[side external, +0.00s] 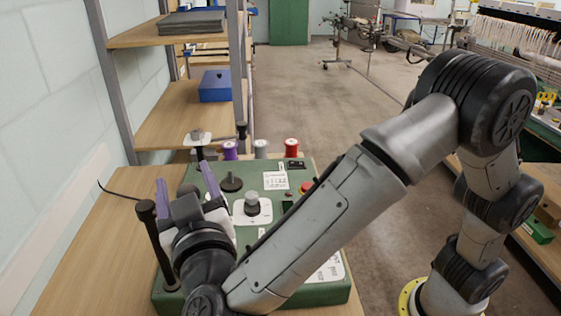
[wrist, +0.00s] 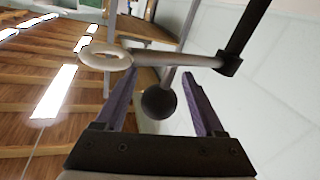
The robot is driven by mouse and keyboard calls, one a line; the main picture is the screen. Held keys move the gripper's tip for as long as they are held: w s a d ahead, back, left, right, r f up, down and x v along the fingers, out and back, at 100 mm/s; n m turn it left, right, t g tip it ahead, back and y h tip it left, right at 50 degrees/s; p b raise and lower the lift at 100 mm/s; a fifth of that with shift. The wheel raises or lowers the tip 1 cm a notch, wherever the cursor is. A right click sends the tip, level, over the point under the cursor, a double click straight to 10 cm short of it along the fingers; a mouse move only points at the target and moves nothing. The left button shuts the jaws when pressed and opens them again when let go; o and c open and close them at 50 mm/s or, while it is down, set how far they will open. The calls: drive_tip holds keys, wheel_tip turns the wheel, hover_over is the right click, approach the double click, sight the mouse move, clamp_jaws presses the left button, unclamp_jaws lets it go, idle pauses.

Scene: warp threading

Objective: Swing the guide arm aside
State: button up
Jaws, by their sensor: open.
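In the wrist view the guide arm (wrist: 178,59) is a grey-brown rod that crosses above my gripper in the picture. It has a pale ring (wrist: 105,55) at its left end and a dark clamp on a black post (wrist: 247,28) at its right end. A dark ball knob (wrist: 158,103) on a thin stem shows between my two purple fingers, apart from both. My gripper (wrist: 158,78) is open and empty. In the side view my gripper (side external: 184,174) is over the left part of the green machine (side external: 335,292); the guide arm is not clear there.
A black post (side external: 158,245) stands close left of my gripper. Purple (side external: 230,150), grey (side external: 261,148) and red (side external: 291,147) spools stand at the machine's back. A shelf with a blue box (side external: 215,86) is behind. The wooden table (side external: 85,255) is mostly clear at left.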

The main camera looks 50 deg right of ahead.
drive_tip(key=shift+w+d+n+g+y, duration=0.55)
drive_tip(key=shift+w+n+y, duration=2.9)
drive_tip(key=shift+n+y, duration=4.15)
drive_tip(key=s+d+m+y, duration=0.3)
drive_tip(key=s+d, duration=0.5)
drive_tip(key=s, duration=0.4)
drive_tip(key=d+r+m+t+h, duration=0.25)
drive_tip(key=d+r+h, duration=0.25)
drive_tip(key=d, duration=0.4)
drive_tip(key=s+d+f+m+g+h, duration=0.5)
drive_tip(key=s+d+f+m+g, duration=0.1)
drive_tip(key=s+d+f+g, duration=0.1)
drive_tip(key=shift+s+d+f, duration=0.4)
drive_tip(key=shift+s+d, duration=0.25)
drive_tip(key=shift+s, duration=0.7)
